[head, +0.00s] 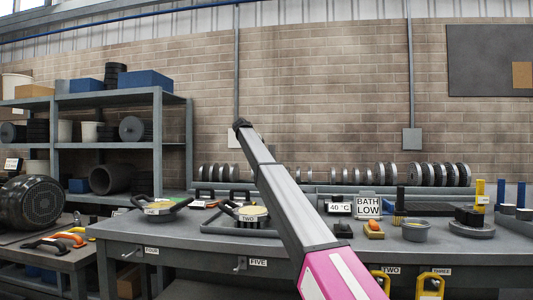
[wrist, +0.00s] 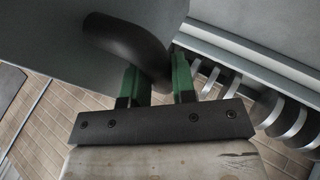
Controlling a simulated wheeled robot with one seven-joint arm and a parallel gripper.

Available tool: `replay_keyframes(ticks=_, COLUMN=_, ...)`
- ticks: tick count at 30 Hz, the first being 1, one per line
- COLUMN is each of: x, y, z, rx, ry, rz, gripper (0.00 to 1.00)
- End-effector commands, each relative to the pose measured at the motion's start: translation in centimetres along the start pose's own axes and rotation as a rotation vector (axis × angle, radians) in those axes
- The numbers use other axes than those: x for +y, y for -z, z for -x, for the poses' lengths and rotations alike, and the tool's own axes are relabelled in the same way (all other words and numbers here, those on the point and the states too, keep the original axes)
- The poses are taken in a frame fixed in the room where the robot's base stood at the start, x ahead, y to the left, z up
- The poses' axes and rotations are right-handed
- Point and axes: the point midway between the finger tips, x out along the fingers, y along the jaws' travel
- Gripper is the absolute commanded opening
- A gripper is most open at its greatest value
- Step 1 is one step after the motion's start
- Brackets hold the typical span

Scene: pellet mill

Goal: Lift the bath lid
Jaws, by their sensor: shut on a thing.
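In the wrist view my gripper (wrist: 158,84) has green-tipped fingers on either side of a thick, dark, curved handle (wrist: 122,36), shut on it. The handle stands on a smooth grey plate, which looks like the bath lid (wrist: 40,45). Brick wall and discs show past the plate's edges; whether it is clear of the bath I cannot tell. In the head view my arm crosses the middle and hides the lid, the gripper and most of the bath. A "BATH LOW" sign (head: 368,206) and a "46 °C" display (head: 340,208) stand just right of the arm.
The grey bench (head: 190,228) holds two round pans with labels, ONE (head: 158,208) and TWO (head: 248,216), left of the arm. A grey bowl (head: 415,231) and a brush (head: 399,208) stand right. A row of discs (head: 440,174) lines the back. Shelves (head: 110,102) stand left.

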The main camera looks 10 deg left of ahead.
Motion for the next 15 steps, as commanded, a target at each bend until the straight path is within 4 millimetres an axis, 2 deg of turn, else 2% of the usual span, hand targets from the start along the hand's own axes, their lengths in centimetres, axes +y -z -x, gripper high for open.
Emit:
replay_keyframes(ticks=4, x=-1.06, y=-0.33, z=-0.25, rx=-0.011, ry=0.005, rz=0.002, gripper=0.0)
replay_keyframes(ticks=15, x=-1.4, y=-0.3, z=-0.14, rx=-0.011, ry=0.005, rz=0.001, gripper=0.0)
